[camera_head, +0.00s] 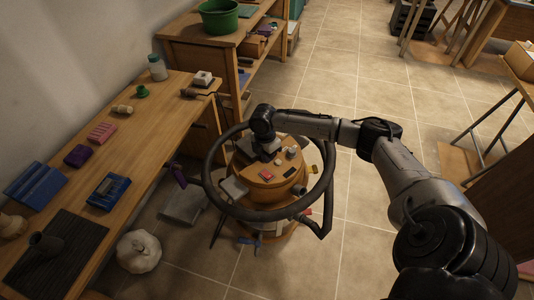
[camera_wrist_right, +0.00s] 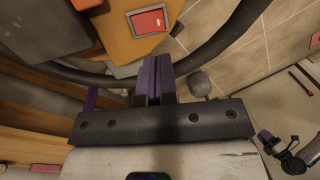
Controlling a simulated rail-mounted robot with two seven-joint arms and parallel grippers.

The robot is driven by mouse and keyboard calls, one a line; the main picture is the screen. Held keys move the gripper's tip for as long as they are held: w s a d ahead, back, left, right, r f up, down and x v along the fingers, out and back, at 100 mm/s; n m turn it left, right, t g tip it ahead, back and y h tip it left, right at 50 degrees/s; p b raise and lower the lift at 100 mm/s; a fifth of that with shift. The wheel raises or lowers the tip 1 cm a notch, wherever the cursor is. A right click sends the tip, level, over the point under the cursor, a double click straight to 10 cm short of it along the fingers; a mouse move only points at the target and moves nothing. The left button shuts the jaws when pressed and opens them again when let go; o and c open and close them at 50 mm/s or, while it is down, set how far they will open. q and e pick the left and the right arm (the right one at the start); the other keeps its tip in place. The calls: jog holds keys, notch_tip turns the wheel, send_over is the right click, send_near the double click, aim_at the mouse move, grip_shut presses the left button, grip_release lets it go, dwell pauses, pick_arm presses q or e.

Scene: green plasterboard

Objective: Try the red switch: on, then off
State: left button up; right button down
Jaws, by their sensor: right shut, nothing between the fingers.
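The red switch (camera_head: 266,175) is a small red rocker on top of a round wooden stand (camera_head: 262,190). It also shows in the right wrist view as a red rectangle in a pale frame (camera_wrist_right: 148,21), near the top edge. Which way the rocker is tilted is too small to tell. My right gripper (camera_head: 268,153) is over the stand, a little behind the switch. Its purple fingers (camera_wrist_right: 154,72) are shut with nothing between them; in the wrist view they are apart from the switch. My left gripper is not in view.
A large dark ring (camera_head: 212,190) encircles the stand's top. Small blocks and a grey box (camera_head: 234,187) sit around the switch. A wooden bench (camera_head: 140,150) with several small items stands at left. A white pumpkin-like object (camera_head: 138,251) is on the floor. Open tiles lie right.

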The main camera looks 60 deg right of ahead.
aim_at(270, 176)
jog(key=f+b, duration=0.1)
jog(key=f, duration=0.2)
jog(key=f+b, duration=0.1)
jog(key=f, duration=0.1)
jog(key=s+f+b, duration=0.1)
jog(key=f, duration=0.2)
jog(key=shift+a+f, duration=0.15)
jog(key=shift+f, duration=0.2)
